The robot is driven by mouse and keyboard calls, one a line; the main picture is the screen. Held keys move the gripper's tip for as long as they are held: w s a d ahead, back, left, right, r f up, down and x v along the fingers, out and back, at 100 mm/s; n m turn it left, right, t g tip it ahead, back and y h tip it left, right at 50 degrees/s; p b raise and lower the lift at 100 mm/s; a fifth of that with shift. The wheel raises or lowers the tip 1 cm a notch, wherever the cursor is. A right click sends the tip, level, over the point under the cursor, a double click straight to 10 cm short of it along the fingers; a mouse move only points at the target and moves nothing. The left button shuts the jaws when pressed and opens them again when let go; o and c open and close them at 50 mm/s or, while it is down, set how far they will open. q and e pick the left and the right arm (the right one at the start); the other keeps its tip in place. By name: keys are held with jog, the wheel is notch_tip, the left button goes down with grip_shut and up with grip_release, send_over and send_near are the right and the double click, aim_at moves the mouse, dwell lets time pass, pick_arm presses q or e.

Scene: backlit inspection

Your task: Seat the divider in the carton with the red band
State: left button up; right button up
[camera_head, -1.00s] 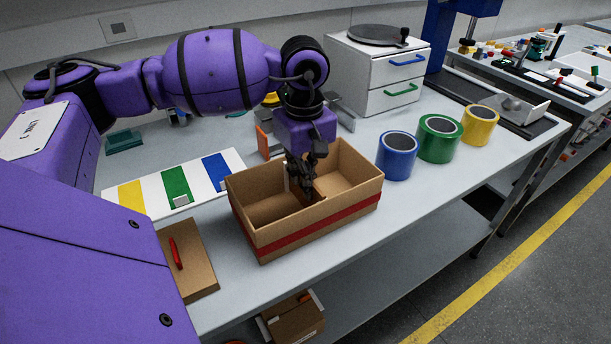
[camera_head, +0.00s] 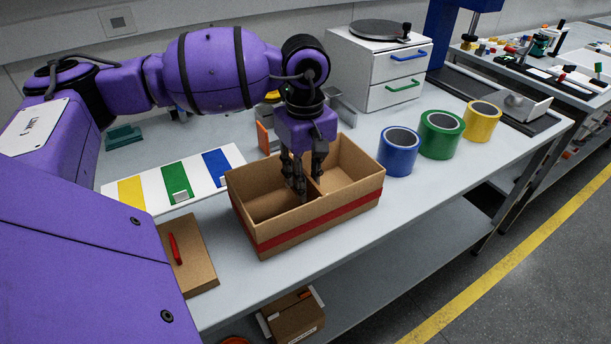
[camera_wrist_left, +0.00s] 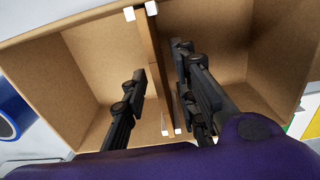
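The carton (camera_head: 285,236) is an open brown box with a red band around its outside, standing on the bench. The brown divider (camera_wrist_left: 151,50) stands crosswise inside it and splits it into two compartments. In the left wrist view its ends lie between pairs of small white tabs at opposite walls. My left gripper (camera_head: 309,184) points down into the carton. It is open, with fingers on both sides of the divider and visible gaps to it. The divider's lower edge is hidden. My right gripper is not in view.
Blue (camera_head: 398,158), green (camera_head: 440,140) and yellow (camera_head: 481,124) tape rolls stand right of the carton. A striped board (camera_head: 147,199) lies behind left, and a brown panel with a red pen (camera_head: 174,248) lies front left. A white drawer unit (camera_head: 350,75) stands behind.

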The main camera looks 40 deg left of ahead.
pick_arm(q)
jog(key=shift+r, duration=0.3)
notch_tip(320, 180, up, 12)
jog(key=shift+f, duration=0.25)
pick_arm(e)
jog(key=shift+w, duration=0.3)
pick_arm(q)
jog(key=shift+f, duration=0.1)
